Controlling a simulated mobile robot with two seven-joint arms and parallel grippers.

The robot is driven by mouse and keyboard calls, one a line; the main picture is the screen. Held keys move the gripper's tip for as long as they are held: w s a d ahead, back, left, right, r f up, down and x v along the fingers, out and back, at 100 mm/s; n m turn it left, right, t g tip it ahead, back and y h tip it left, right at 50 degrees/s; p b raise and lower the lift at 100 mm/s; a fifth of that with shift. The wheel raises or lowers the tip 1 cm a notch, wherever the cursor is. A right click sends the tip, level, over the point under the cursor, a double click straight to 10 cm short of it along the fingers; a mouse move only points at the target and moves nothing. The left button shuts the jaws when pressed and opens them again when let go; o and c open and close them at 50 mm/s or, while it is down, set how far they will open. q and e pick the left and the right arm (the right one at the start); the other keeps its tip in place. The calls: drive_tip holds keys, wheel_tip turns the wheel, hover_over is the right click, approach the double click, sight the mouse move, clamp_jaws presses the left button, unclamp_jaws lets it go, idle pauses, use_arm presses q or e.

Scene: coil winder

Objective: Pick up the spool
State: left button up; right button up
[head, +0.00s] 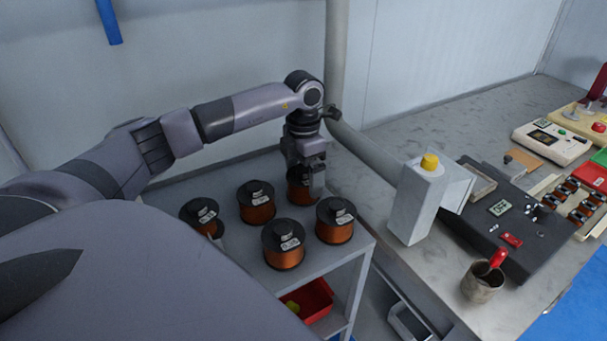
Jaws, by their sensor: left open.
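Several copper-wire spools with black flanges and white labels stand upright on a grey cart top (349,254). The back right spool (299,190) is partly hidden by my left gripper (310,182). The gripper points down at this spool with its fingers open and low beside it; whether they touch it I cannot tell. The other spools are at the back middle (256,203), right (335,220), front (283,244) and left (200,215). My right gripper is not in view.
A grey bench (400,130) on the right carries a white box with a yellow knob (430,163), a black machine base (500,215) and a cup (483,283) with a red-handled tool. A red bin (316,299) sits on the cart's lower shelf. A wall stands behind.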

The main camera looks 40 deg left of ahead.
use_arm(q)
drive_tip(key=shift+f, duration=0.4)
drive_tip(key=shift+w+r, duration=0.1)
drive_tip(key=c, duration=1.4)
drive_tip(key=shift+o, duration=0.2)
drive_tip(key=shift+r, duration=0.1)
wheel_tip(320, 180, up, 20)
drive_tip(key=p, duration=0.1)
